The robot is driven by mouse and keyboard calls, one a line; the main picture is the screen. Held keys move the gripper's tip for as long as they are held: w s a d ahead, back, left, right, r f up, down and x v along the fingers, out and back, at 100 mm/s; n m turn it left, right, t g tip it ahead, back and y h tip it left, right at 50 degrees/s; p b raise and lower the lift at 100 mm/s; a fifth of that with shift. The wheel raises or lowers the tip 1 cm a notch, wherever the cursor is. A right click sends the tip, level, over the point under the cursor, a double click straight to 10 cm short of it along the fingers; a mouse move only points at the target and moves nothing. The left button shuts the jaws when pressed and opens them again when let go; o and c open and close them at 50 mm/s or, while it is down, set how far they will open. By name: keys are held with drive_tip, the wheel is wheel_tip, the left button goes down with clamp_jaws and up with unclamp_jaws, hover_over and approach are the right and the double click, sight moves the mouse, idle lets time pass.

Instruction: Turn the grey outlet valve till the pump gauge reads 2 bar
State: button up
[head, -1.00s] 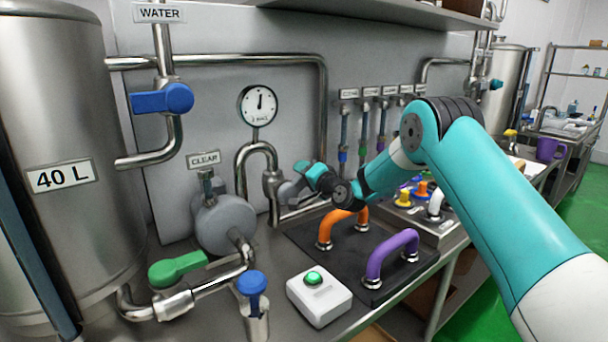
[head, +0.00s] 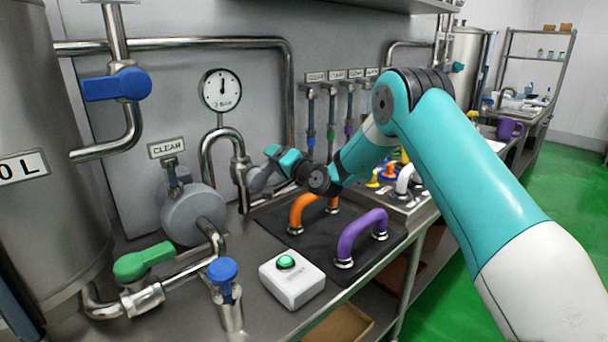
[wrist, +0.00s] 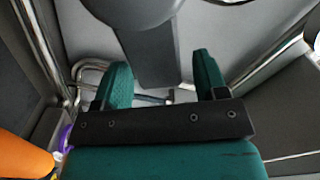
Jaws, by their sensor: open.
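The grey outlet valve (head: 260,178) sits on the steel pipe below the gauge, and its grey handle (wrist: 150,45) fills the top middle of the wrist view. My gripper (head: 272,160) is at the valve and covers part of it. In the wrist view its teal fingers (wrist: 161,68) are apart, with the lower end of the handle showing between them. I cannot tell whether either finger touches it. The round white pump gauge (head: 221,90) has its needle pointing about straight up. Its small lettering seems to read 3 BAR.
A green-handled valve (head: 143,261), a blue tap (head: 223,270) and a white box with a green button (head: 292,278) stand at the front left. Orange (head: 312,208) and purple (head: 361,236) handles rise from a black mat below my arm. A blue-handled valve (head: 117,85) is upper left.

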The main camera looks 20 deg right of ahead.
drive_tip(key=b+v, duration=0.6)
drive_tip(key=v, duration=0.9)
drive_tip(key=s+a+r+n+g+y+p, duration=0.2)
drive_tip(key=s+a+n+g, duration=0.35)
drive_tip(key=s+a, duration=0.3)
drive_tip(key=s+a+r+n+g+y+p, duration=0.1)
drive_tip(key=s+a+r+n+g+y, duration=0.15)
drive_tip(key=s+a+n+g, duration=0.5)
drive_tip(key=s+n+g+h+p, duration=0.2)
drive_tip(key=s+g+h, duration=0.2)
drive_tip(key=s, duration=1.6)
drive_tip(key=shift+f+h, duration=0.25)
drive_tip(key=shift+h, duration=0.7)
drive_tip(key=shift+d, duration=0.1)
